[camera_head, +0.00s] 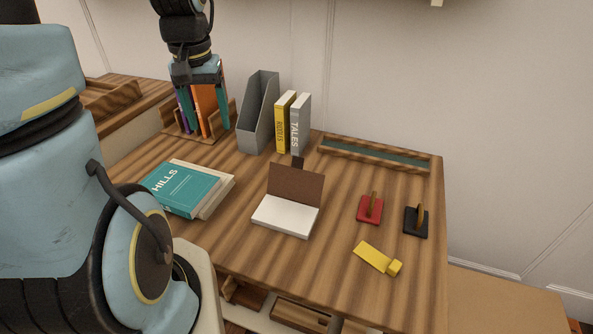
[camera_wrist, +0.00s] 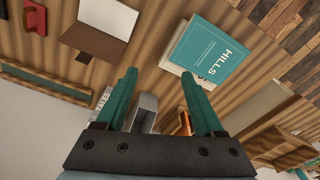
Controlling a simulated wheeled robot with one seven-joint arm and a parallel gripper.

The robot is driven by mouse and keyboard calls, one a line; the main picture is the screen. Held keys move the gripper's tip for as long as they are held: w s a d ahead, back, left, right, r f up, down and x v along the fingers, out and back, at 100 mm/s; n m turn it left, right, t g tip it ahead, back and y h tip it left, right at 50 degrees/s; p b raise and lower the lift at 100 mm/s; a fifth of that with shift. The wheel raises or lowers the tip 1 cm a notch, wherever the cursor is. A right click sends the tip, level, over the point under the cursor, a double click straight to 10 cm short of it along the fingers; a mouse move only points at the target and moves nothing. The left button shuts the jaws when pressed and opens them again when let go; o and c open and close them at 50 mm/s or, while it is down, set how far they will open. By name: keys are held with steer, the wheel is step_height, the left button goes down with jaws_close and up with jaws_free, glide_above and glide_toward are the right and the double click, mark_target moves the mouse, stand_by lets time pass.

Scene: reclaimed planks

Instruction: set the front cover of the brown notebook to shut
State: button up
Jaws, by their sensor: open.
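The brown notebook (camera_head: 296,184) lies on the desk near its middle. Its front cover stands raised at the back, open, and the white pages (camera_head: 286,215) face up. The notebook also shows at the upper left of the wrist view (camera_wrist: 96,42), with its white pages toward the top edge. My gripper (camera_head: 197,88) is high at the back left of the desk, in front of the book rack and well away from the notebook. In the wrist view its two teal fingers (camera_wrist: 160,78) are apart with nothing held between them.
Teal HILLS book (camera_head: 186,186) on another book lies left of the notebook. A grey file holder (camera_head: 259,112), yellow book (camera_head: 284,122) and grey TALES book (camera_head: 300,124) stand behind. A red stand (camera_head: 369,210), black stand (camera_head: 416,222) and yellow object (camera_head: 374,257) are at right.

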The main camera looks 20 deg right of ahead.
steer(key=w+d+f+m+b, duration=0.1)
steer(key=d+f+m+b, duration=0.25)
steer(key=d, duration=0.75)
steer(key=g+b, duration=0.1)
steer(key=b, duration=0.3)
glide_toward(298, 160)
steer(key=shift+m, duration=0.45)
step_height(298, 160, down, 9)
steer(key=shift+d+r+p, duration=0.1)
steer(key=shift+d+p, duration=0.05)
steer(key=shift+p, duration=0.5)
jaws_close()
